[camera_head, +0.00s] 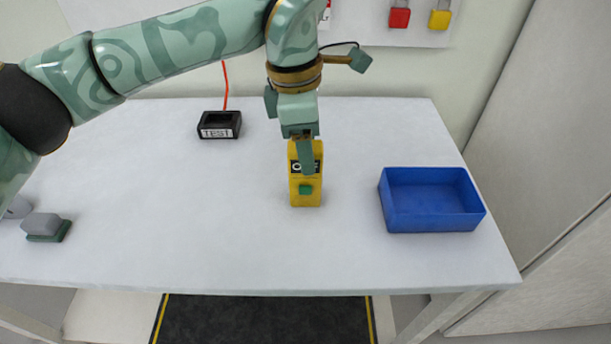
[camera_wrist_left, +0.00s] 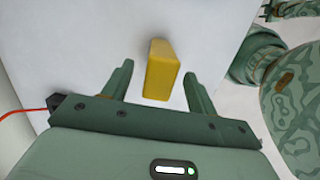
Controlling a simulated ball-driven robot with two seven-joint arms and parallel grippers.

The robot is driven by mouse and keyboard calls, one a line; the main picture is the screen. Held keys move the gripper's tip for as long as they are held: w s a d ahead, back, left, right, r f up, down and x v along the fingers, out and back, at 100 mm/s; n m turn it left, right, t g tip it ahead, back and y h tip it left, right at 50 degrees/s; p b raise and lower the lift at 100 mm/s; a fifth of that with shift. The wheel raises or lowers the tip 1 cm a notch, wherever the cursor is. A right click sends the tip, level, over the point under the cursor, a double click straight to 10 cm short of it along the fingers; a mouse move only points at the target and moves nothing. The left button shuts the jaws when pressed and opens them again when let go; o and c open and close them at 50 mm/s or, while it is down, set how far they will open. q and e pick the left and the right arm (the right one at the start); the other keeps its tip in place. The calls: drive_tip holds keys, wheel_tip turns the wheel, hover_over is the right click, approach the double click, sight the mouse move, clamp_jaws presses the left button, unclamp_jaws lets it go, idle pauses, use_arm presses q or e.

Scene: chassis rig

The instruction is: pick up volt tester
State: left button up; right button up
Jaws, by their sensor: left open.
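The yellow volt tester (camera_head: 306,195) stands on the white table, with a dark label and a green button on its face. My left gripper (camera_head: 306,168) is above it and hides part of its front in the head view. In the left wrist view the yellow tester (camera_wrist_left: 160,72) lies between the two spread fingers of my left gripper (camera_wrist_left: 160,82), with a gap on each side. The left gripper is open and empty.
A blue open tray (camera_head: 388,212) stands to the right of the tester. A black holder marked TEST (camera_head: 219,132) with a red cord sits at the back left. A grey and green block (camera_head: 46,227) lies at the far left. The front of the table is clear.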

sight(296, 178)
use_arm(q)
wheel_tip(296, 178, down, 3)
drive_tip(key=shift+f+b, duration=0.1)
drive_tip(key=shift+b, duration=0.25)
drive_tip(key=c, duration=1.1)
drive_tip(key=shift+c, duration=0.2)
